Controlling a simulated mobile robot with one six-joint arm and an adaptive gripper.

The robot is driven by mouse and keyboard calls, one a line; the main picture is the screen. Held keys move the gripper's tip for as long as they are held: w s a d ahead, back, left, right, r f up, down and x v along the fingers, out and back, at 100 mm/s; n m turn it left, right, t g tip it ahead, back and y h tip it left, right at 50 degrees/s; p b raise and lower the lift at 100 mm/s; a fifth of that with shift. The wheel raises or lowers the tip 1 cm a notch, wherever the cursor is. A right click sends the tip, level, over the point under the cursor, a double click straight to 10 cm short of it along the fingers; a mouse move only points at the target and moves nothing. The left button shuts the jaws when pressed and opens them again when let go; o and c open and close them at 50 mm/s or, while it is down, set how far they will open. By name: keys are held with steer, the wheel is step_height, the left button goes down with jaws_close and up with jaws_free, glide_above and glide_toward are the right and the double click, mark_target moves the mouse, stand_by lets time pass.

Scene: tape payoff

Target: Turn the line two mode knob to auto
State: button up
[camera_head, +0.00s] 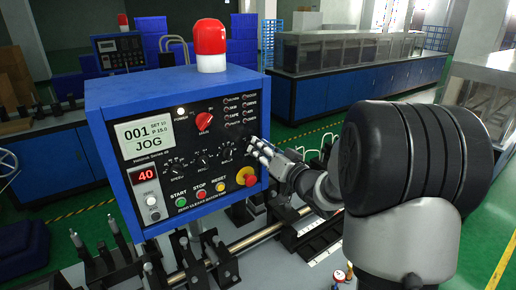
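A blue control box (180,90) stands in front of me, with a black panel on its face. Its display (143,138) reads "001" and "JOG". A red rotary knob (203,120) sits in the upper middle of the panel. A row of small black knobs (203,158) runs below it; their labels are too small to read surely. My gripper (259,149) is at the panel's right edge, its fingertips close to the right end of that row. Whether it touches or grips a knob is hidden. I cannot tell which knob belongs to line two.
Green, red and yellow buttons (201,194) and a red emergency stop (249,180) sit low on the panel. A red-and-white beacon (210,45) tops the box. A similar box (119,52) stands behind at left. A metal rail (265,232) with black brackets lies below.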

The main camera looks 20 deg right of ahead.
steer(key=shift+w+a, duration=0.15)
steer(key=shift+w, duration=0.55)
steer(key=shift+c, duration=0.4)
jaws_close()
